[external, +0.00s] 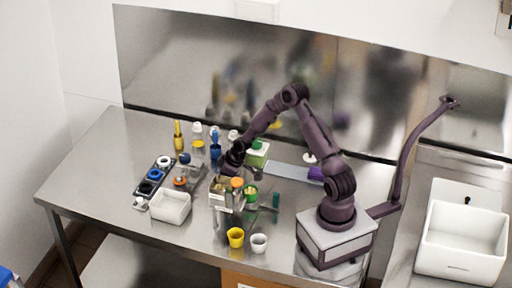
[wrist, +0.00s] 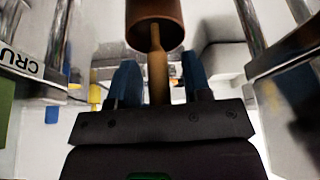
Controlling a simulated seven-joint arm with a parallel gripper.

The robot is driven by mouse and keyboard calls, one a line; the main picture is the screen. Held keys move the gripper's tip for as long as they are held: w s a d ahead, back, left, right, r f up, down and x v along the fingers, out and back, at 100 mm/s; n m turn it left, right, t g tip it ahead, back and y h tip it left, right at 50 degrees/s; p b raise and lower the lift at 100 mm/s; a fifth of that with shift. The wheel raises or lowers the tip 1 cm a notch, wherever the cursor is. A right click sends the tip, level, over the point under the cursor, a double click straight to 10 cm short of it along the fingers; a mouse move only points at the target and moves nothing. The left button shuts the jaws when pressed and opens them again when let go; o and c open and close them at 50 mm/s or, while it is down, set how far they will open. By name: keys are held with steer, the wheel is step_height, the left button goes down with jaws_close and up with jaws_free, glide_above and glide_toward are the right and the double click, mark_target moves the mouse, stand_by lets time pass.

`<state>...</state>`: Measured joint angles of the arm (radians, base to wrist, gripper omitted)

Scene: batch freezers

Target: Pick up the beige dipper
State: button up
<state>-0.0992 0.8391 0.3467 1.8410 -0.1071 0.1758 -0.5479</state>
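In the wrist view a beige rod (wrist: 157,72), which looks like the dipper's handle, runs up into a brown cylinder (wrist: 154,22). I cannot tell whether the cylinder is part of the dipper or a container around it. My gripper (wrist: 160,78) has its two blue fingers spread on either side of the rod, with a gap to each side. In the external view my gripper (external: 231,163) is low over the middle of the steel table, among small containers. The dipper cannot be made out there.
A metal holder (external: 222,198) stands close in front of my gripper; metal posts flank it in the wrist view. A white tub (external: 171,206), yellow cup (external: 236,237) and white cup (external: 259,243) stand nearer the front edge. Bottles stand behind left. The table's left end is clear.

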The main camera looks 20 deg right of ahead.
jaws_close()
step_height(320, 180, up, 10)
steer(key=shift+r, duration=0.1)
stand_by(0.4)
